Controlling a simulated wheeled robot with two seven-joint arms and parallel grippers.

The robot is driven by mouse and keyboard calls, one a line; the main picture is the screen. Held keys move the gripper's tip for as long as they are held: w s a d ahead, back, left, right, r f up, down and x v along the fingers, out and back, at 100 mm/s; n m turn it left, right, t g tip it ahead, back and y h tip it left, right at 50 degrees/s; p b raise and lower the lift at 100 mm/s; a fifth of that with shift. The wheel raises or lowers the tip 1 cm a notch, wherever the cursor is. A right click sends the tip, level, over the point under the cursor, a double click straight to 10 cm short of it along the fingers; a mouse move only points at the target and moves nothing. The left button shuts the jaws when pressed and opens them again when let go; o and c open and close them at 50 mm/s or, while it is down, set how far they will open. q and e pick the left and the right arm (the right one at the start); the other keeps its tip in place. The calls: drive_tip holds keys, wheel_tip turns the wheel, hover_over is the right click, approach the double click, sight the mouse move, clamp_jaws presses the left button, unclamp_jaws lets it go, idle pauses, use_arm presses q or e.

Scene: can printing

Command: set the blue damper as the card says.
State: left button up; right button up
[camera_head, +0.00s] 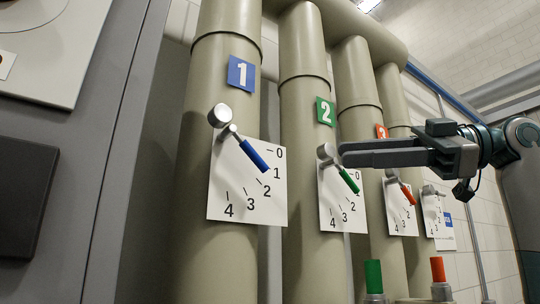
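The blue damper's lever (255,155) is on the pipe marked 1. Its round grey knob (219,116) is at the upper left, and its blue handle slants down to the right. The handle's tip lies beside the 1 on its white scale plate (225,180), which is numbered 0 to 4. My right gripper (345,153) points left in front of the pipes marked 2 and 3, apart from the blue lever. Its dark fingers lie close together, and I cannot tell whether there is a gap. A white card with a blue patch (448,219) is at the far right, too small to read. My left gripper is out of view.
A green lever (350,181) is on pipe 2 and a red lever (407,194) on pipe 3, each with a scale plate. A green handle (373,276) and a red handle (438,269) stand upright below. A grey cabinet (110,150) fills the left side.

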drive_tip(key=w+a+p, duration=0.1)
drive_tip(key=a, duration=0.3)
drive_tip(key=a+p, duration=0.1)
drive_tip(key=a, duration=0.4)
drive_tip(key=w+a+p, duration=0.1)
drive_tip(key=a, duration=0.4)
drive_tip(key=shift+w+p, duration=0.3)
drive_tip(key=shift+p, duration=0.1)
clamp_jaws()
